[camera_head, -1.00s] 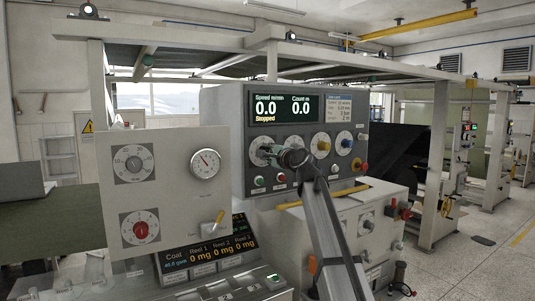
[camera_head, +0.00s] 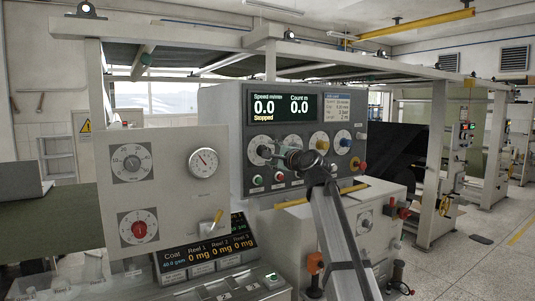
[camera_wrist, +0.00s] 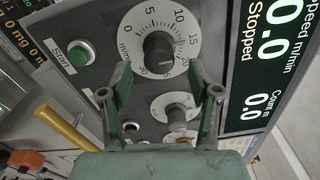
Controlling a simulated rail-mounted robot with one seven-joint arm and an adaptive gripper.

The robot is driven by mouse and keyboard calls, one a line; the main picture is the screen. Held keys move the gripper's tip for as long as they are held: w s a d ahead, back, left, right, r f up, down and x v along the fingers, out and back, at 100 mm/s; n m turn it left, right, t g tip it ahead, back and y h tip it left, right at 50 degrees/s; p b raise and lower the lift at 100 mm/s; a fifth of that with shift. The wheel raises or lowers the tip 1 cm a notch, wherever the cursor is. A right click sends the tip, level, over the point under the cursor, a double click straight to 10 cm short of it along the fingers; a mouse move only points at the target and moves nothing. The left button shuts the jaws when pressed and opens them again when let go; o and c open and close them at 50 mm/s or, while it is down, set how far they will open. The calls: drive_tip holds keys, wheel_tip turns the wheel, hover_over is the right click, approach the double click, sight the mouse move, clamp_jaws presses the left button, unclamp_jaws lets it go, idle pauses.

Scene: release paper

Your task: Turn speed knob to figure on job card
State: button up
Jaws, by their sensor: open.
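The display (camera_head: 283,107) reads speed 0.0, count 0.0, Stopped.
A green start button (camera_wrist: 80,52) is left of the dial, and a smaller knob (camera_wrist: 177,113) lies between my fingers' line of view. A protruding panel (camera_head: 175,215) stands at left.

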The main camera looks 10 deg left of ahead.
drive_tip(key=v, duration=0.7)
drive_tip(key=shift+s, duration=0.15)
